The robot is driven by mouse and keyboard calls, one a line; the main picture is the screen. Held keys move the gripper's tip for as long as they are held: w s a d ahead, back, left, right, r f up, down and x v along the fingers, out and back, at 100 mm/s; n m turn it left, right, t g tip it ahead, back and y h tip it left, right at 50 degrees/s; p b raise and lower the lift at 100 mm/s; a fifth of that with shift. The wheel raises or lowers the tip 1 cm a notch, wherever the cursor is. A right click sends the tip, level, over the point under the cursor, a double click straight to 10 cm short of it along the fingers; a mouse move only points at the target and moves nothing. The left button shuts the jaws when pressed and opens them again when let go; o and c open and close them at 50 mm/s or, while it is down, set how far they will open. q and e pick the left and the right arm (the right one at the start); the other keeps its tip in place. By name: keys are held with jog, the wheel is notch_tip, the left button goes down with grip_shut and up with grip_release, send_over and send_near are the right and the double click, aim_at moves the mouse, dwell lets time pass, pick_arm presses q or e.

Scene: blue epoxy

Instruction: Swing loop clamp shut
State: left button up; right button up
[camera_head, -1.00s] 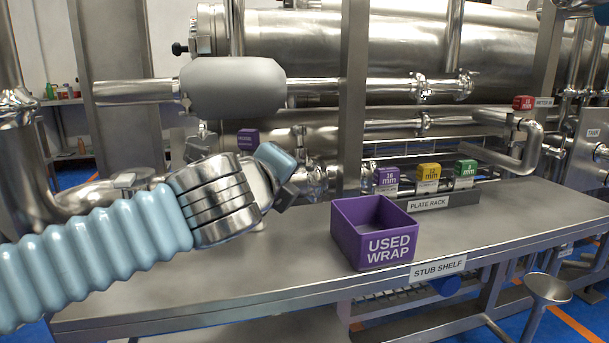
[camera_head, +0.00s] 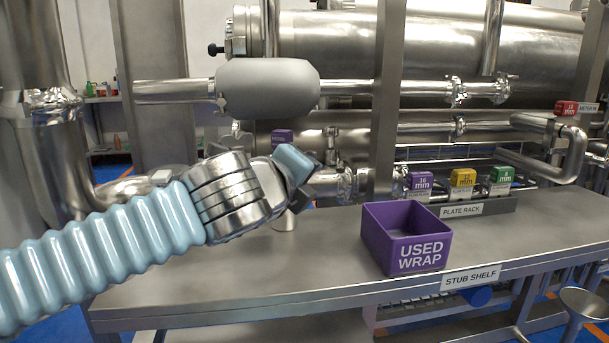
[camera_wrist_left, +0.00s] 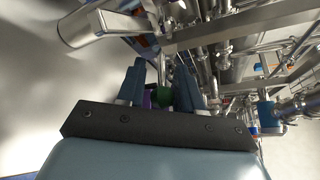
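My left gripper (camera_head: 305,172) reaches in from the left over the shelf, in front of the pipe run. In the left wrist view its two blue fingers (camera_wrist_left: 159,68) stand apart, with a gap between them. A steel pipe joint with a flange or clamp (camera_head: 345,183) shows just to the right of the gripper in the head view. The gripper and wrist hide part of this pipework, and I cannot tell whether the loop clamp is here or how it stands. My right gripper is in neither current view.
A purple used-wrap bin (camera_head: 378,240) stands on the steel stub shelf (camera_head: 300,268). Behind it, a plate rack (camera_head: 492,207) holds purple, yellow and green blocks. A grey rounded pipe cover (camera_head: 267,87) hangs above the gripper. An upright post (camera_head: 389,100) stands behind the bin.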

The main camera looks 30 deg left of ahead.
pick_arm(q)
jog(key=shift+o, duration=0.8)
jog(key=shift+d, duration=0.1)
jog(key=v, duration=1.3)
jog(key=shift+s, duration=0.45)
